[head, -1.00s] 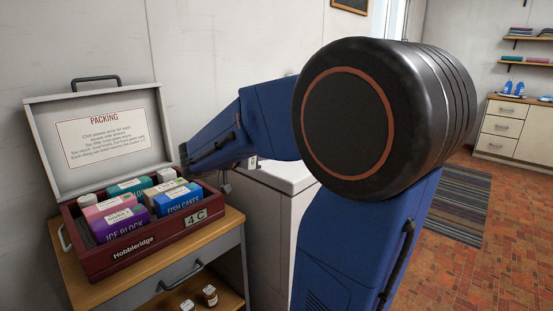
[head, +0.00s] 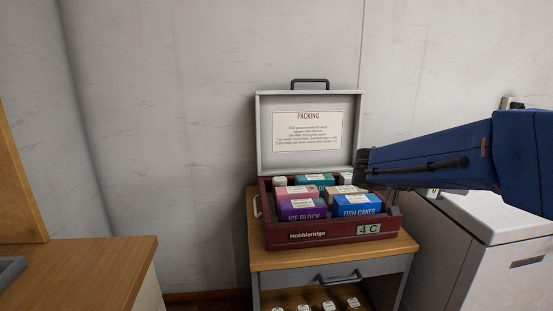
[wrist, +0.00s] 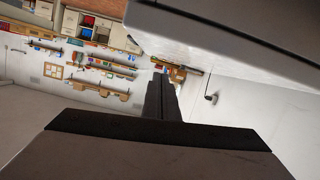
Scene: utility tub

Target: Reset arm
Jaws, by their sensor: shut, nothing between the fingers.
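My gripper (wrist: 160,80) shows in the wrist view as two dark fingers pressed together, with nothing between them. In the head view my blue arm reaches in from the right, and its dark far end is in front of the right side of an open case. I cannot make out the fingers there, nor tell whether the arm touches the case.
The open dark red case (head: 309,239), lid upright, holds several cartons, including a purple ice block (head: 302,209) and blue fish cakes (head: 356,207). It stands on a wooden-topped cabinet (head: 285,259). A white chest (head: 500,225) is right. A wooden counter (head: 75,262) is left.

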